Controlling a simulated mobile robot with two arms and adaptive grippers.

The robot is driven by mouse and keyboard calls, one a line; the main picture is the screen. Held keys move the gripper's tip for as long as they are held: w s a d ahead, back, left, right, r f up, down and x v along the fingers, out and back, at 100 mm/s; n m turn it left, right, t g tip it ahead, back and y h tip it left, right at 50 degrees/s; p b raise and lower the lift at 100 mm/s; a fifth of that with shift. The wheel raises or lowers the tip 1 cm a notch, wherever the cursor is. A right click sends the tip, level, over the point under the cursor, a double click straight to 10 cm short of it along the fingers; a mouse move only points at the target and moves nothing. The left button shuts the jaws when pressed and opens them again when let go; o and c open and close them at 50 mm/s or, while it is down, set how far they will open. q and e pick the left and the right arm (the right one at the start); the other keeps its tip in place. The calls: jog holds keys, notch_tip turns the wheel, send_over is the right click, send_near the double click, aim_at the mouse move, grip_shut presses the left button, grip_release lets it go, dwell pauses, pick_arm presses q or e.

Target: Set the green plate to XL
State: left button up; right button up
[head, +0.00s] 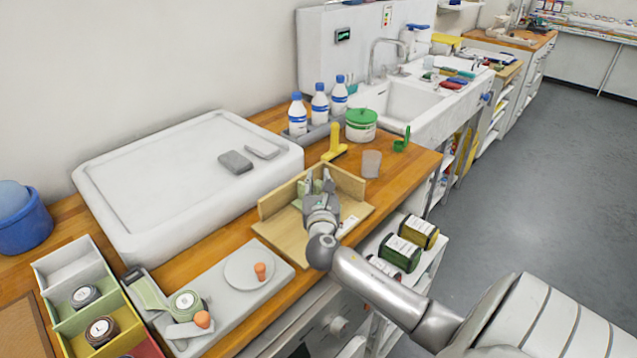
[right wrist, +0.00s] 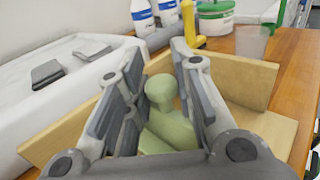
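A light green plate piece with a rounded knob (right wrist: 160,88) shows in the right wrist view, in front of the upright boards of a wooden corner stand (right wrist: 235,82). In the head view the wooden stand (head: 283,237) is on the counter, and my right gripper (head: 318,185) reaches down over it and hides most of the green piece. In the right wrist view my right gripper (right wrist: 160,70) has its fingers apart, one on each side of the knob. No clear grip shows. I cannot read any size mark on the green piece. My left gripper is not in view.
A grey board (head: 225,300) with a round disc and orange-knobbed parts lies front left, beside a coloured compartment tray (head: 70,262). A large white tray (head: 135,190) is behind. A yellow tool (head: 334,148), a clear cup (head: 371,163) and a green-lidded tub (head: 361,127) stand beyond the stand.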

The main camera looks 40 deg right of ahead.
grip_shut()
jog(key=shift+a, duration=0.2)
jog(key=a, duration=0.3)
jog(key=a+p, duration=0.1)
jog(key=a, duration=0.2)
jog(key=a+p, duration=0.1)
jog(key=a, duration=0.2)
jog(key=shift+s+a, duration=0.25)
jog(key=shift+s, duration=0.15)
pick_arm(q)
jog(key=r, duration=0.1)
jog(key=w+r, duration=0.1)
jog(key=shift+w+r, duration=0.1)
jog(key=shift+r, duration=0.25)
pick_arm(e)
jog(key=o, duration=0.8)
grip_release()
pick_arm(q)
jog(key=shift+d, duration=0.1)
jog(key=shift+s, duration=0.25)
